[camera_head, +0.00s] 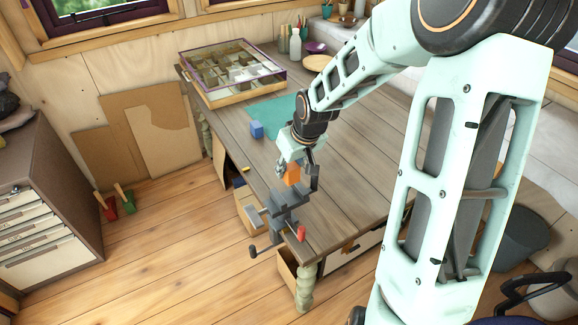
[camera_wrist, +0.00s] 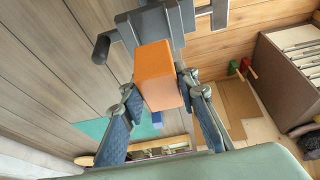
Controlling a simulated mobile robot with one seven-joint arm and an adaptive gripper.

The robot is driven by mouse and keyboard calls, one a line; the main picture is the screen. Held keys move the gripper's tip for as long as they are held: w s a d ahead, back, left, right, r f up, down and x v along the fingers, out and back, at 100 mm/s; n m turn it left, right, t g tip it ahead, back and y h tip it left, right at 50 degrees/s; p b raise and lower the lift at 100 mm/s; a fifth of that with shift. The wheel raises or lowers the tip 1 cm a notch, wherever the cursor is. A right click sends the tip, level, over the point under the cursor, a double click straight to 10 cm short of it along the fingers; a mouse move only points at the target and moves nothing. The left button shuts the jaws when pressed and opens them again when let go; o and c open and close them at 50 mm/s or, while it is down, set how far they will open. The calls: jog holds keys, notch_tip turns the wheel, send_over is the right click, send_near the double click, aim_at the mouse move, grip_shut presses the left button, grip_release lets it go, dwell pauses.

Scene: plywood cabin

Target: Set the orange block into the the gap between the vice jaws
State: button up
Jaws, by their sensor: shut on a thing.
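The orange block (camera_head: 292,174) is held by my gripper (camera_head: 296,170) above the front corner of the workbench. In the wrist view the orange block (camera_wrist: 157,77) sits between the two blue-padded fingers of my gripper (camera_wrist: 158,100), which are shut on it. The grey vice (camera_head: 280,207) is clamped at the bench's near edge, just below the block. In the wrist view the vice (camera_wrist: 155,22) shows behind and above the block. The block hides part of the vice there, so I cannot tell whether it touches the jaws or is between them.
A blue block (camera_head: 256,130) lies on the bench beside a teal mat (camera_head: 275,111). A glass-topped case (camera_head: 232,72) stands at the back. The middle of the bench (camera_head: 350,160) is clear.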

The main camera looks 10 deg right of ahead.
jog(key=shift+f+b, duration=2.75)
jog(key=shift+f, duration=0.5)
jog(key=o, duration=1.3)
jog(key=shift+r, duration=0.1)
jog(key=v, duration=1.2)
